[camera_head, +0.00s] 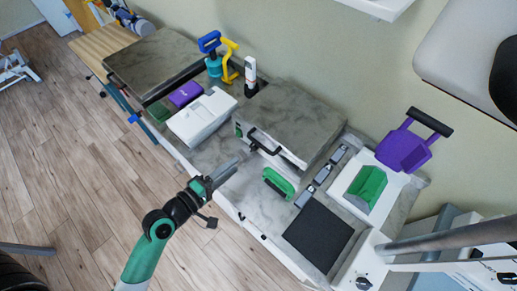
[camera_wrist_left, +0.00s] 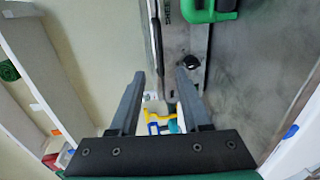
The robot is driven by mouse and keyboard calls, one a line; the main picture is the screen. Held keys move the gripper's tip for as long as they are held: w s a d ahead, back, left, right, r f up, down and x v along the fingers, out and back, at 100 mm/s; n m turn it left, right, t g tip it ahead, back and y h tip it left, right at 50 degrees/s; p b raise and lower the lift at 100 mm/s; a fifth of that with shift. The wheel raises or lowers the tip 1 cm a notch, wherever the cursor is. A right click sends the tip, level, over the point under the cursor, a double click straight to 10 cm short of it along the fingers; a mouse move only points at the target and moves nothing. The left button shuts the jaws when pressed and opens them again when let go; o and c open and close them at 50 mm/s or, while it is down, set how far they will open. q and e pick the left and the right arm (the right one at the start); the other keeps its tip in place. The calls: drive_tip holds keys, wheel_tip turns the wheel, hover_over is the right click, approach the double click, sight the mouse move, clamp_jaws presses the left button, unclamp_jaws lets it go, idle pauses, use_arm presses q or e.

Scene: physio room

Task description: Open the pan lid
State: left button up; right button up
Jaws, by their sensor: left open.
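A box-like unit in the middle of the counter has a grey marbled lid (camera_head: 295,118) lying flat on top. I take this to be the pan lid. A black bar handle (camera_head: 262,141) sticks out from its front left side. My left gripper (camera_head: 236,166) is just in front of the handle, on the lower left, and apart from it. In the left wrist view the gripper (camera_wrist_left: 160,75) has its two grey fingers spread with nothing between them. A long dark bar (camera_wrist_left: 156,40) shows beyond the fingertips; I cannot tell if it is the handle. My right gripper is not in view.
A green brush-like block (camera_head: 280,183) and a dark square pad (camera_head: 318,236) lie on the counter. A white box (camera_head: 203,116) and a purple block (camera_head: 185,94) are left of the lid. A purple scoop (camera_head: 405,148) stands at right. The wooden floor in front is clear.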

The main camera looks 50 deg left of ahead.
use_arm(q)
drive_tip(key=d+b+x, duration=0.1)
drive_tip(key=x, duration=1)
drive_tip(key=shift+w+a, duration=0.3)
drive_tip(key=shift+a, duration=0.15)
clamp_jaws()
idle(0.6)
